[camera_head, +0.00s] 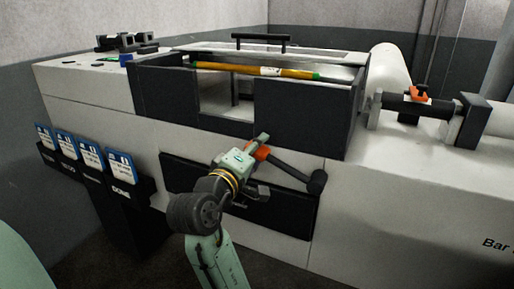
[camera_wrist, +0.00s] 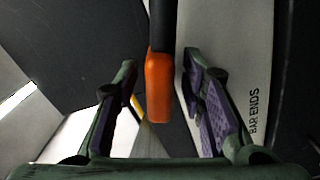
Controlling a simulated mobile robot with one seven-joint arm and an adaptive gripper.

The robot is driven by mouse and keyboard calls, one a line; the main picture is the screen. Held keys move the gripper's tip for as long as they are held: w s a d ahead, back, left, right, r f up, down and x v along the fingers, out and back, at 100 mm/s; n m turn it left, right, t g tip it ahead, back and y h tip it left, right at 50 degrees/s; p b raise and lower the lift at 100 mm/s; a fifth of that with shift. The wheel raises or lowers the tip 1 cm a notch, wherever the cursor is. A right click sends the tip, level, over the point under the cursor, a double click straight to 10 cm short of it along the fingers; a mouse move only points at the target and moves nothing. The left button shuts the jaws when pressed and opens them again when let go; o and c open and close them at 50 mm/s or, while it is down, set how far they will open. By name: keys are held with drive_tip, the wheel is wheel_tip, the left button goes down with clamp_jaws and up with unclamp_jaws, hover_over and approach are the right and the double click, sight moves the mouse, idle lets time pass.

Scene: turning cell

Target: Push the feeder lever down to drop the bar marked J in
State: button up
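The feeder lever (camera_head: 290,164) is a black rod with an orange end and a thick black end, low on the front of the machine; I take it as the lever by its shape. In the wrist view its orange end (camera_wrist: 158,85) lies between my fingers, with gaps on both sides. My gripper (camera_head: 265,163) is open around this end; it also shows in the wrist view (camera_wrist: 161,64). A yellow-orange bar (camera_head: 238,68) with a green tip and a pale band lies across the dark frame above; its letter is not readable.
A dark recessed panel (camera_head: 235,203) is behind my gripper. The wrist view shows a pale strip lettered BAR ENDS (camera_wrist: 254,112). Blue-and-white cards (camera_head: 90,155) stand in black holders at left. A clamp-like fitting with an orange part (camera_head: 418,92) is at right.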

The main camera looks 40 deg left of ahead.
clamp_jaws()
idle(0.4)
idle(0.4)
